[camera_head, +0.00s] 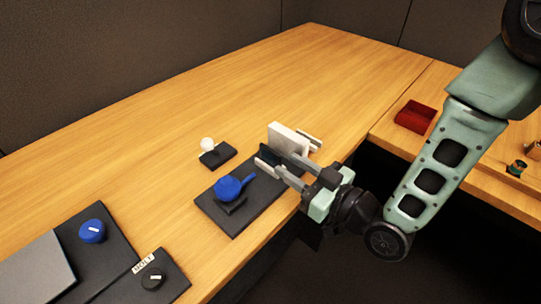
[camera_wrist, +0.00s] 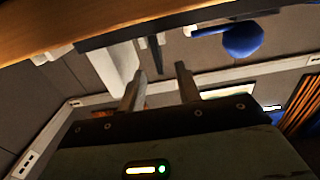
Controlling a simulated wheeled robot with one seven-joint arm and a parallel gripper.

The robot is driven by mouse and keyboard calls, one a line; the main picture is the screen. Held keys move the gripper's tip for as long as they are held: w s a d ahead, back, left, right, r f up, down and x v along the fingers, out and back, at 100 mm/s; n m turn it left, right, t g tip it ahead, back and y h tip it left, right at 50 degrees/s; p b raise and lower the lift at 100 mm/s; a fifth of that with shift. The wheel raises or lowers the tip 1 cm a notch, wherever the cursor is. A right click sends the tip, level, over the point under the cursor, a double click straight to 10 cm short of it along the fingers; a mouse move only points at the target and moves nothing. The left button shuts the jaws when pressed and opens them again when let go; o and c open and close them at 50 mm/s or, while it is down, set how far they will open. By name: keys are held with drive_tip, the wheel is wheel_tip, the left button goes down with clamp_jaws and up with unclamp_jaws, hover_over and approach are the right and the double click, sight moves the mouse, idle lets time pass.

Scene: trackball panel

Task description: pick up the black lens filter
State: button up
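A thin dark upright plate, which looks like the black lens filter (camera_head: 268,154), stands beside a white block (camera_head: 287,137) at the back end of a black panel (camera_head: 216,210). My gripper (camera_head: 286,154) is open, reaching in from the right with its fingers around this spot. In the wrist view the gripper (camera_wrist: 158,78) has its two fingers apart. The dark thin filter (camera_wrist: 155,54) shows edge-on between and just beyond the tips, with no clear contact. The white block (camera_wrist: 112,70) is beside it, near the left finger. The filter's lower part is hidden by a finger in the head view.
A blue ball with a handle (camera_head: 230,187) sits on the same panel, close to my gripper. A white knob on a dark base (camera_head: 218,155) is behind. A blue knob (camera_head: 92,231) and a black knob (camera_head: 152,278) are front left. A red tray (camera_head: 415,117) is right.

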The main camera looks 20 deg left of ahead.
sight(281, 158)
drive_tip(key=shift+r+p+x, duration=0.15)
drive_tip(key=shift+p+x, duration=0.2)
drive_tip(key=shift+x, duration=1.15)
drive_tip(key=shift+r+p+x, duration=0.15)
drive_tip(key=shift+p+x, duration=0.2)
drive_tip(key=shift+x, duration=1.15)
drive_tip(key=shift+d, duration=0.1)
clamp_jaws()
